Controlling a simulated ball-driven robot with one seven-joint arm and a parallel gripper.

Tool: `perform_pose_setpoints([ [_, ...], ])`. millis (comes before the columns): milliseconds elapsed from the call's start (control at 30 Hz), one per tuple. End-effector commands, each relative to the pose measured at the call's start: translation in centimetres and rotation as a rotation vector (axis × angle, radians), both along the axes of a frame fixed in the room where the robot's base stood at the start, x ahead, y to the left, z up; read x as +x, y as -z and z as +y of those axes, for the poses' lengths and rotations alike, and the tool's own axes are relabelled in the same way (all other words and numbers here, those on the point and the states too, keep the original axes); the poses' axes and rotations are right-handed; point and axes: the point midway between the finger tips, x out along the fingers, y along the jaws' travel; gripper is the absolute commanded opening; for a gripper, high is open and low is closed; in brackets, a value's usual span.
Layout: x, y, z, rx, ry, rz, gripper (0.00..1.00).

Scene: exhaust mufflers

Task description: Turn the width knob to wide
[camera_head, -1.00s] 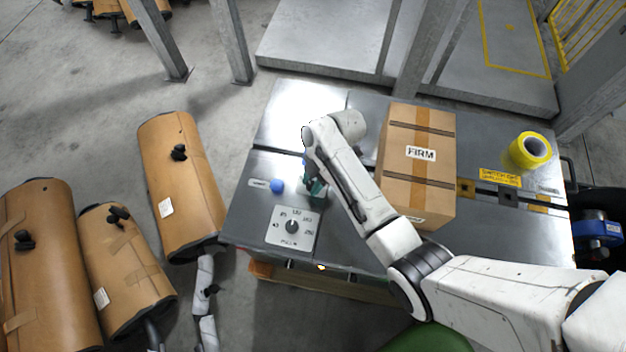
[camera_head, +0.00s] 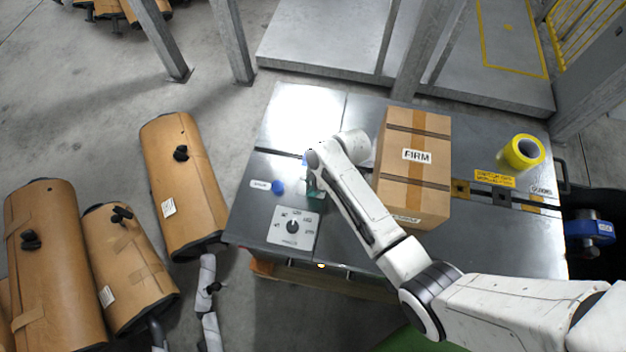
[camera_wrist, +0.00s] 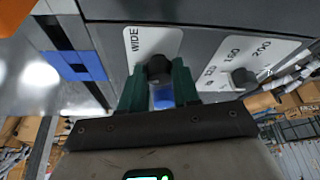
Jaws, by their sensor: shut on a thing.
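A black knob (camera_wrist: 160,68) stands at the lower edge of a white label reading WIDE (camera_wrist: 150,42) in the wrist view. My gripper (camera_wrist: 160,88) has its two green fingers on either side of this knob, shut on it. A blue piece (camera_wrist: 163,97) shows between the fingers, just below the knob; I cannot tell what it belongs to. In the head view my gripper (camera_head: 314,188) is down at the grey machine top (camera_head: 245,222), and my arm hides the knob and its label. The knob's exact pointing direction is not clear.
A dial with a black knob (camera_head: 292,227) and a number plate sits close to my gripper; it also shows in the wrist view (camera_wrist: 243,78). A blue button (camera_head: 278,187) is to the left. A FIRM carton (camera_head: 415,185) and yellow tape roll (camera_head: 524,152) stand to the right.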

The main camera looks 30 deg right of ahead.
Motion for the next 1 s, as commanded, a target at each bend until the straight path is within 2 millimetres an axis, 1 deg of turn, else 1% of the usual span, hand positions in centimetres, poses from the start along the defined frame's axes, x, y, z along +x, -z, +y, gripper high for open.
perform_pose_setpoints([
  [33,-0.13,-0.22,0.05,-0.001,0.043,0.001,0.01],
  [700,-0.32,-0.08,0.41,-0.002,0.672,-0.001,0.01],
  [1000,-0.29,-0.02,0.51,-0.002,0.905,-0.002,0.01],
])
